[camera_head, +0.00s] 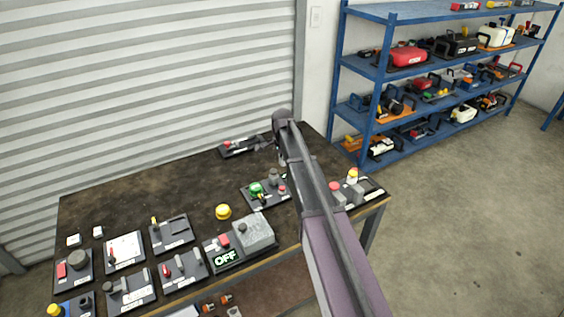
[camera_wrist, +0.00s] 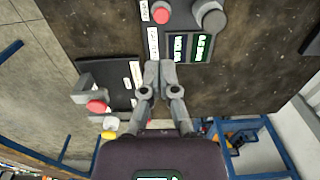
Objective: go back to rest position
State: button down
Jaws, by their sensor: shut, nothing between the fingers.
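My gripper (camera_wrist: 158,68) is shut and empty in the wrist view, its fingertips together over the table beside a dark panel with a green-lit display (camera_wrist: 190,48). That panel also carries a red button (camera_wrist: 160,14) and a grey knob (camera_wrist: 212,18). In the head view my arm reaches from the lower right across the table's right part. My gripper (camera_head: 266,142) shows only in part there, near a small panel with a red button (camera_head: 228,146) at the back. Whether the fingertips touch anything is unclear.
The dark table (camera_head: 130,190) holds several control panels, including a box with a lit OFF display (camera_head: 227,258) and a yellow button (camera_head: 223,211). A panel with red and yellow buttons (camera_head: 368,190) lies right of my arm.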

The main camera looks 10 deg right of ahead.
jog(key=s+n, duration=1.4)
jog(key=s, duration=1.5)
jog(key=shift+a, duration=0.1)
dwell(0.3)
